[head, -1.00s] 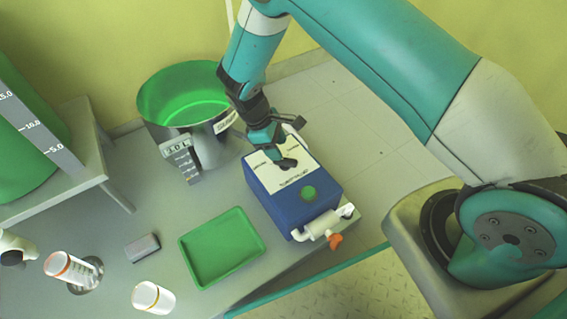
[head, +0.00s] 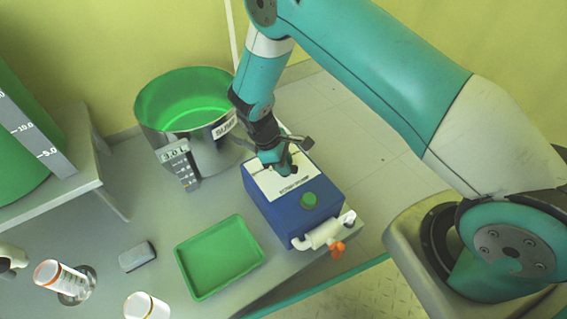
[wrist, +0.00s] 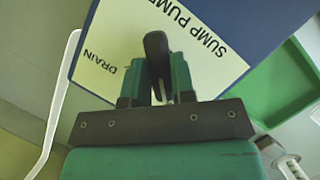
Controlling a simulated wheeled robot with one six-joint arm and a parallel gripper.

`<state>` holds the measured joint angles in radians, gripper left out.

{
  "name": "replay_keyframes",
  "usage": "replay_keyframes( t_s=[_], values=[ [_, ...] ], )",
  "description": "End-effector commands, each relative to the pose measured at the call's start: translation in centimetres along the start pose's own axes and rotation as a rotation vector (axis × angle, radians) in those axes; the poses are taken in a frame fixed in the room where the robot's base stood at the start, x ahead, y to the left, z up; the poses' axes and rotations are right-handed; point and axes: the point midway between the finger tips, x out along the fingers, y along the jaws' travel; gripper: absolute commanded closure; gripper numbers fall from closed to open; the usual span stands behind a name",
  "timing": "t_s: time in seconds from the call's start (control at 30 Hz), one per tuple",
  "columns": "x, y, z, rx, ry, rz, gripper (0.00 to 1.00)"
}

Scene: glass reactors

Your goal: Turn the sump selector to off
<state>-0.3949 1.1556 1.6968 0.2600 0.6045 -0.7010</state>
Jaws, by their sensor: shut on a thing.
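The blue sump pump box (head: 284,208) stands on the grey bench with a white label plate (head: 285,184) on top. In the wrist view the plate (wrist: 186,71) reads "SUMP PUMP" and "DRAIN". The dark selector knob (wrist: 155,50) sticks up between my gripper's fingers, its long end toward the top of the picture, between the two words. My gripper (wrist: 157,78) is shut on the knob. In the head view my gripper (head: 284,168) hides most of the knob. The "OFF" marking is not readable in either view.
A green button (head: 309,200) and a white pipe with an orange valve handle (head: 338,250) are at the box's front. A green tray (head: 219,257) lies left of it. A metal sump pot (head: 186,112) stands behind left.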

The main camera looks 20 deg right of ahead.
Motion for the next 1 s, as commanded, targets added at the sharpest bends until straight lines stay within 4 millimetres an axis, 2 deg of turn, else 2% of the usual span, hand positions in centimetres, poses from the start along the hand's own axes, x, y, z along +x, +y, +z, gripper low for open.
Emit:
replay_keyframes(
  t_s=[0.37,1.0],
  values=[
    [-0.11,0.06,0.16,0.073,-0.002,-0.031,1.00],
    [-0.01,0.19,0.26,0.534,-0.003,-0.223,1.00]
  ],
)
